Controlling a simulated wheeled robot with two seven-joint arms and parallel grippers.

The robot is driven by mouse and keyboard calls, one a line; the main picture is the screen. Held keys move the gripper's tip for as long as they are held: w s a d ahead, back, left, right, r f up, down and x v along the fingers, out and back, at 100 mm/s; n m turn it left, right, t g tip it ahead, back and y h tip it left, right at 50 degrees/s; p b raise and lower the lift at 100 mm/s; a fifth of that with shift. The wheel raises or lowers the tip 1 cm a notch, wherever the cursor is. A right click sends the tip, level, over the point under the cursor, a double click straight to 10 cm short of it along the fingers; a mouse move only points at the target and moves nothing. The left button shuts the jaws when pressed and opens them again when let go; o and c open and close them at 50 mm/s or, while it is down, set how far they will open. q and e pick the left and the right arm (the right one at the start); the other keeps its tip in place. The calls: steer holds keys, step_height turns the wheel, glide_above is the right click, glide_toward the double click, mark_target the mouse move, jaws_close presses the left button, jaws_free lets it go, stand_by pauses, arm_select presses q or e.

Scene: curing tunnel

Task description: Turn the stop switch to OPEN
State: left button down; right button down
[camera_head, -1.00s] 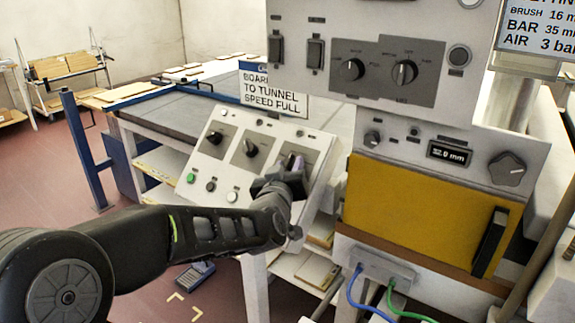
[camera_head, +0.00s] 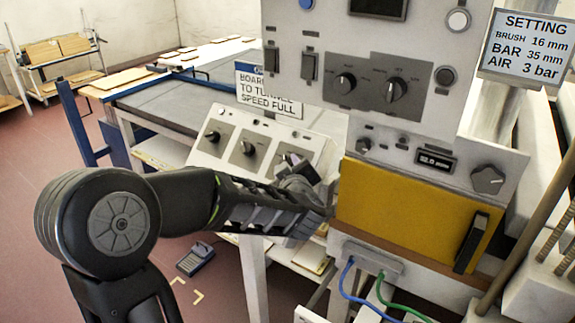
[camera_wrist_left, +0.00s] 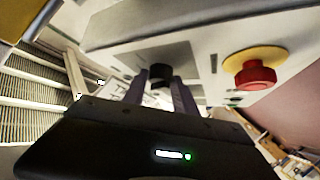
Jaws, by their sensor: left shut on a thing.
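A sloped light console (camera_head: 209,158) carries rotary switches on grey plates: one at the left (camera_head: 214,137), one in the middle (camera_head: 247,147) and one at the right (camera_head: 291,159). My left gripper (camera_head: 296,168) is at the right-hand one and covers part of it. In the left wrist view, my left gripper (camera_wrist_left: 160,82) has its two fingers on either side of a black knob (camera_wrist_left: 160,73), shut on it. Labels around the knob are too small or hidden to read, so its pointed position cannot be told. My right gripper is not in view.
A red mushroom button (camera_wrist_left: 255,75) on a yellow base sits right of the knob in the wrist view. A tall panel (camera_head: 440,95) with more knobs and a yellow door (camera_head: 400,205) stands close to the right.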

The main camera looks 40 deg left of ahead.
arm_select(q)
steer(key=c, duration=1)
jaws_free()
steer(key=v, duration=0.7)
steer(key=shift+s+d+b, duration=0.25)
steer(key=shift+s+b, duration=0.05)
